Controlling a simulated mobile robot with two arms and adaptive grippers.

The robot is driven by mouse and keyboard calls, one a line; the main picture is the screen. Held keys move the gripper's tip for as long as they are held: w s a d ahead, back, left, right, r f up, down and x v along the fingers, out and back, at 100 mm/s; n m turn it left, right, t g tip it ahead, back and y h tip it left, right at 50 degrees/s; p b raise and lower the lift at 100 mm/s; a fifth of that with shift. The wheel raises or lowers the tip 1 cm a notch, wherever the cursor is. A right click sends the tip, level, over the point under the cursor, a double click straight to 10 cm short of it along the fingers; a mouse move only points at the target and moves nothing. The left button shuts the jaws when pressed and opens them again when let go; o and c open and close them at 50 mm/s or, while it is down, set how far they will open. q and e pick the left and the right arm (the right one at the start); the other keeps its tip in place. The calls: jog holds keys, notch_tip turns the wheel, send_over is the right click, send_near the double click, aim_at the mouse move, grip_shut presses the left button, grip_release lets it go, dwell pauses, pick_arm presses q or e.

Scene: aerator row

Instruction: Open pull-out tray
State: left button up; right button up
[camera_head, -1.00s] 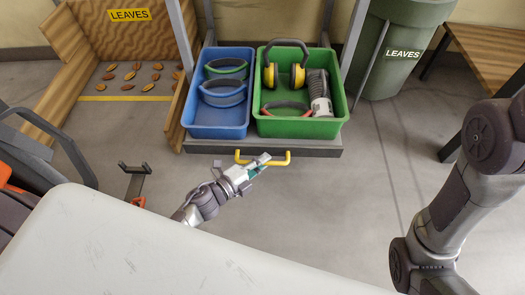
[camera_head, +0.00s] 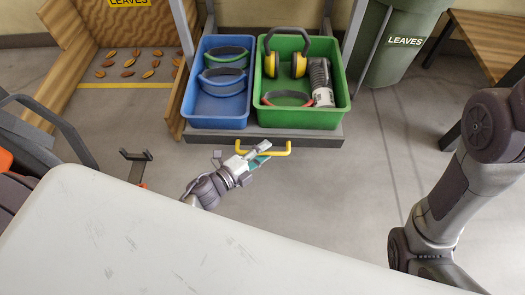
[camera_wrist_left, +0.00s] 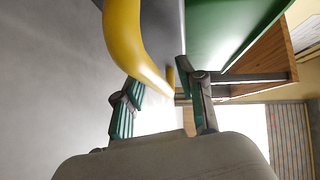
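The pull-out tray (camera_head: 240,138) is a grey shelf carrying a blue bin and a green bin, with a yellow bar handle (camera_head: 279,152) on its front edge. My left gripper (camera_head: 262,149) is at the handle in the head view, at its left and middle part. In the left wrist view, the yellow handle (camera_wrist_left: 125,35) passes close in front of the gripper (camera_wrist_left: 160,98), and its far end shows between the two fingers. The fingers are apart; I see no firm contact on the bar. My right arm shows at the right, but its gripper is out of view.
The blue bin (camera_head: 217,118) holds dark bands; the green bin (camera_head: 300,117) holds yellow earmuffs (camera_head: 299,64) and other gear. A wooden leaf bay (camera_head: 85,60) stands left, a green LEAVES bin (camera_head: 400,62) right. Floor before the tray is clear.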

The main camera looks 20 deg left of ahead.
pick_arm(q)
jog(key=v, duration=1.2)
